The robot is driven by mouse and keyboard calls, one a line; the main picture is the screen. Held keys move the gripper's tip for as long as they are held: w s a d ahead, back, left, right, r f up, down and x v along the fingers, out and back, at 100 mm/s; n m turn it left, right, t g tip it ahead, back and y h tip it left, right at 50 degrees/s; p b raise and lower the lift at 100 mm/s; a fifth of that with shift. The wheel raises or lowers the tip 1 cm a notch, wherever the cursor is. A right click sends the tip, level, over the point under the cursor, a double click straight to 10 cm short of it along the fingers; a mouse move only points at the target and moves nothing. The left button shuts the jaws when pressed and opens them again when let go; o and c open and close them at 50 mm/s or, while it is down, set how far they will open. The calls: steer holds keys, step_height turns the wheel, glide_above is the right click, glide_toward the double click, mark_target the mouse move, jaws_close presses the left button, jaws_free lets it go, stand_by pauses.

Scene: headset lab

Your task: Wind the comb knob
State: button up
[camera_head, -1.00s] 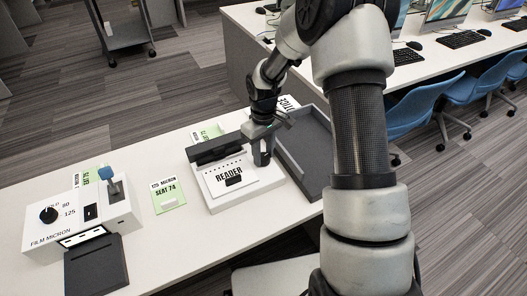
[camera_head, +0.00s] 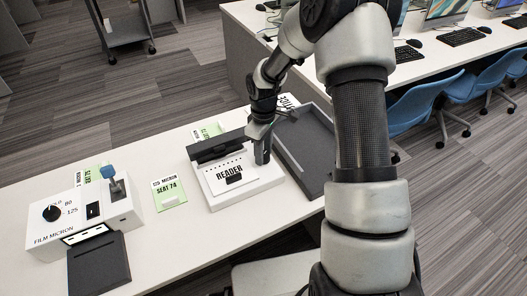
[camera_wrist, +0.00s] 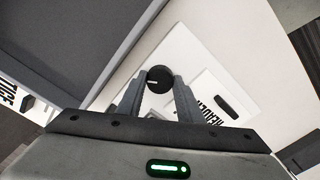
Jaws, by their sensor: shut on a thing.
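The reader (camera_head: 243,182) is a white box with a sloped face labelled READER, standing on the white desk. A round black knob (camera_wrist: 159,84) with a short white mark sits at the reader's right end. In the wrist view my gripper (camera_wrist: 159,75) has one finger on each side of the knob and is shut on it. The white mark lies roughly level in that view. In the head view my gripper (camera_head: 262,150) is at the reader's right back corner, and the knob is hidden behind it.
A dark grey tray (camera_head: 322,158) lies close to the right of the reader. To the left are a green SEAT 74 card (camera_head: 169,190), a white FILM MICRON box (camera_head: 82,220) with its own dial (camera_head: 53,212), and a dark flat panel (camera_head: 99,264). The desk front is clear.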

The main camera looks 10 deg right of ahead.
steer(key=o, duration=1.1)
steer(key=shift+c, duration=0.2)
step_height(320, 180, up, 18)
steer(key=p, duration=0.2)
steer(key=shift+f, duration=0.25)
